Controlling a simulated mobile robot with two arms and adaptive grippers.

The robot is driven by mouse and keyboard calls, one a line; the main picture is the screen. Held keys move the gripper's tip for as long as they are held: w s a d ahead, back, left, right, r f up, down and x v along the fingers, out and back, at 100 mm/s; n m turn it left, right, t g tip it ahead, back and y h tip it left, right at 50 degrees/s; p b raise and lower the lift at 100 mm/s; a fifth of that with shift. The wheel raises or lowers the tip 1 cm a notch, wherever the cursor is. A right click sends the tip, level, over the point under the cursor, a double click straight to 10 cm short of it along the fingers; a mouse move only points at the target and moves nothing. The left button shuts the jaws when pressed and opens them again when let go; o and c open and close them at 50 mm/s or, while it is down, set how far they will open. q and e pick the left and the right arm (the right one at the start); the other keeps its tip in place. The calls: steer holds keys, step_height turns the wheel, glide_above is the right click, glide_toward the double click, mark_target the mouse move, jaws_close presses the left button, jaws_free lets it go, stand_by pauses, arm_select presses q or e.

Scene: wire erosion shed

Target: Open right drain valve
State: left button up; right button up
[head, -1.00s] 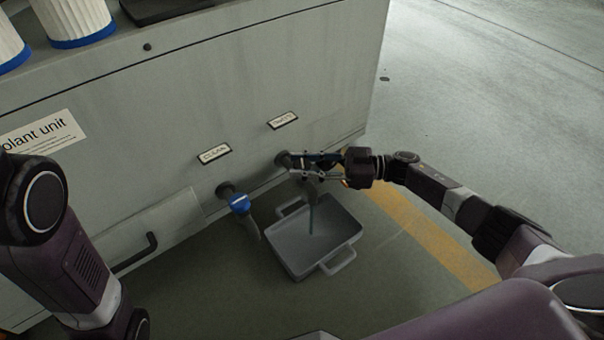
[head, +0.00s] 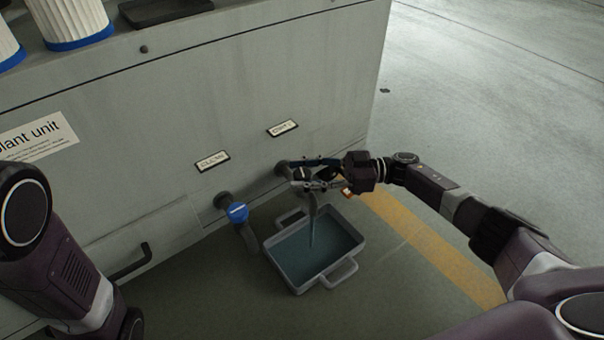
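The right drain valve (head: 311,207) sits low on the coolant unit under the label reading DIRTY (head: 283,128). A thin dark stream runs from its spout into a grey tray (head: 342,273) on the floor. My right gripper (head: 308,173) is at this valve, its two fingers on either side of the handle area. The handle is mostly hidden, and I cannot tell whether the fingers touch it. The left valve (head: 237,212) with a blue handle is under the label CLEAN (head: 213,161); no stream shows there. My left arm is at the left edge, its gripper out of view.
The coolant unit's grey cabinet (head: 170,120) fills the left and middle. A black handle (head: 133,262) is low on its front. White filters (head: 75,20) and a dark tray (head: 165,10) stand on top. A yellow floor line (head: 440,250) runs to the right. Open floor lies at right.

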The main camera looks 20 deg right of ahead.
steer(key=shift+d, duration=0.1)
steer(key=shift+s+d, duration=0.1)
steer(key=shift+d, duration=0.25)
steer(key=v, duration=1.1)
steer(key=shift+f, duration=0.1)
